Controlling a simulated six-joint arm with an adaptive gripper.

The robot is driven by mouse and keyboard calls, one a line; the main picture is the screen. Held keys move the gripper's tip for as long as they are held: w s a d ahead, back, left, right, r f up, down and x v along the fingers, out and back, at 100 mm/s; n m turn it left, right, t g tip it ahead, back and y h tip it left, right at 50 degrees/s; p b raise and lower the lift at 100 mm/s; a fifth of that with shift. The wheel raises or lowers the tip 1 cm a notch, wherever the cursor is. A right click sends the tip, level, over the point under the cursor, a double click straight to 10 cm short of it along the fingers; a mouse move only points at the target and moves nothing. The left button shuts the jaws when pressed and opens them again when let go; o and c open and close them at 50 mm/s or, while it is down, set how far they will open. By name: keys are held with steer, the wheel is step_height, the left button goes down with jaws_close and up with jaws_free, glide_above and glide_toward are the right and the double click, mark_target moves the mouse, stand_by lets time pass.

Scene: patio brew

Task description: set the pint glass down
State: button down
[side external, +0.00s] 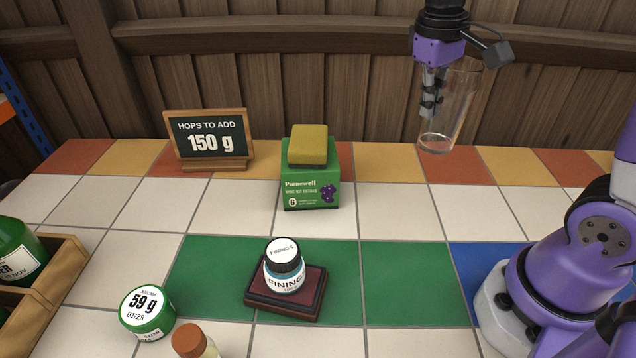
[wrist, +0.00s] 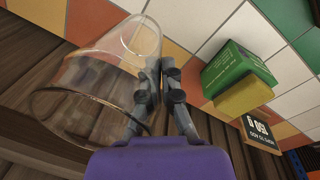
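The clear, empty pint glass (side external: 459,103) is in the air at the back right in the side external view, roughly upright with a slight lean. My gripper (side external: 430,110) is at its left side, fingers pointing down and close together, pinching its wall near the rim. In the wrist view the glass (wrist: 90,92) fills the left, and the narrow fingers (wrist: 164,68) meet at its wall. The glass appears in front of the fence, over the back tile row; its exact height is hard to tell.
A green box (side external: 311,188) with a yellow block (side external: 308,145) on top and a hops sign (side external: 208,140) stand at the back. A finings jar (side external: 285,268) sits on a dark stand (side external: 284,303). An aroma tin (side external: 147,312), corked bottle (side external: 193,341) and wooden crate (side external: 48,283) are front left. White tiles at right are clear.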

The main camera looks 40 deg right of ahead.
mark_target(463, 98)
steer(key=s+d+m, duration=0.1)
steer(key=d+m, duration=0.1)
steer(key=d, duration=0.1)
steer(key=s+d+m, duration=0.1)
steer(key=d, duration=0.1)
steer(key=shift+s+d+f, duration=0.1)
steer(key=shift+s+f, duration=0.05)
steer(key=shift+s, duration=0.2)
steer(key=shift+s+d+f, duration=0.55)
steer(key=shift+d+f, duration=1.2)
steer(key=shift+s+d+f, duration=0.6)
steer(key=shift+d+f, duration=1.15)
steer(key=shift+f, duration=0.05)
steer(key=shift+s+d+f, duration=0.55)
steer(key=shift+d+f, duration=1.2)
steer(key=shift+f, duration=0.1)
steer(key=c, duration=1)
jaws_free()
steer(key=shift+c, duration=0.2)
